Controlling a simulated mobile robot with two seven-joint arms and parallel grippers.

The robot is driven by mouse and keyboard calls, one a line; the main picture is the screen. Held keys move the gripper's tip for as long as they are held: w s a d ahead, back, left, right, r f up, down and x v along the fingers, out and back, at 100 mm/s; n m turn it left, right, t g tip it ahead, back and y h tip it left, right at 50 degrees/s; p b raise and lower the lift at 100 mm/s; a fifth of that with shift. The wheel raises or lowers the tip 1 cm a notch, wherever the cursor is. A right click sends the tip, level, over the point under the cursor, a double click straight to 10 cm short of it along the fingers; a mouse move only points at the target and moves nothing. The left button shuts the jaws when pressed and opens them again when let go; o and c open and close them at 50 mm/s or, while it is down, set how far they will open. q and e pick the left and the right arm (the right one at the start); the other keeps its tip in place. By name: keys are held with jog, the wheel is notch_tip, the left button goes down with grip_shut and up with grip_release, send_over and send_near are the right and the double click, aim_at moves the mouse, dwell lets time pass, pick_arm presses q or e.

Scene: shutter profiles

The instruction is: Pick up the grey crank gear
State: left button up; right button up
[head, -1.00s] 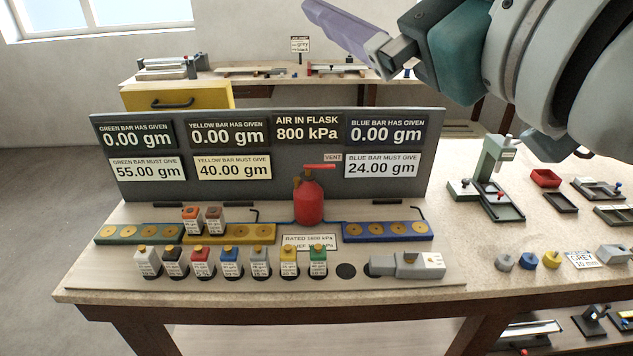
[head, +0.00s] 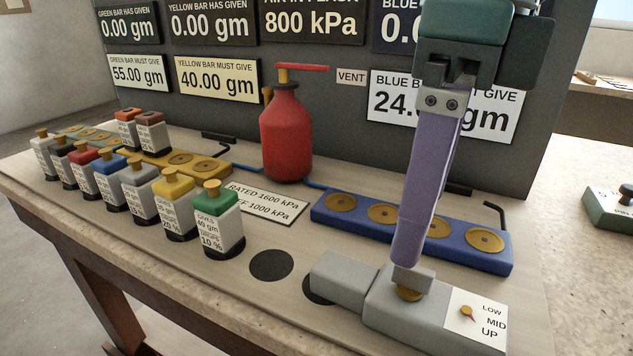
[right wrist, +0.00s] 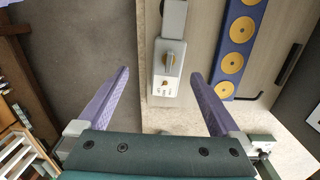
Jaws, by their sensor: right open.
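The grey unit that looks like the crank gear (head: 400,315) lies at the bench's front right in the head view: a block with a narrower end. It carries a small grey grip on a gold disc and a white LOW/MID/UP plate. It also shows in the right wrist view (right wrist: 164,88), in line with the gap between the fingers. My right gripper (head: 405,262) points down at its grip, with purple fingers. It is open and empty in the right wrist view (right wrist: 161,74). In the head view one finger hides the other, so contact is unclear. My left gripper is out of view.
A blue bar with gold discs (head: 350,212) lies behind the unit. A red flask (head: 286,135) and a row of capped bottles (head: 217,225) stand to the left. A dark round spot (head: 271,265) is bare. The display panel (head: 335,100) rises behind.

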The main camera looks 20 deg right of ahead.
aim_at(422, 270)
jog(key=shift+w+d+f+h, duration=0.1)
jog(key=shift+d+f+h, duration=0.15)
jog(key=shift+d, duration=0.25)
jog(key=shift+w+d+f+h, duration=0.1)
jog(key=shift+d+f+h, duration=0.1)
jog(key=shift+d, duration=0.25)
notch_tip(422, 270, down, 4)
jog(key=shift+a+r, duration=0.15)
jog(key=shift+r, duration=0.1)
jog(key=f, duration=0.6)
jog(key=shift+s, duration=0.2)
jog(key=shift+r, duration=0.1)
grip_shut()
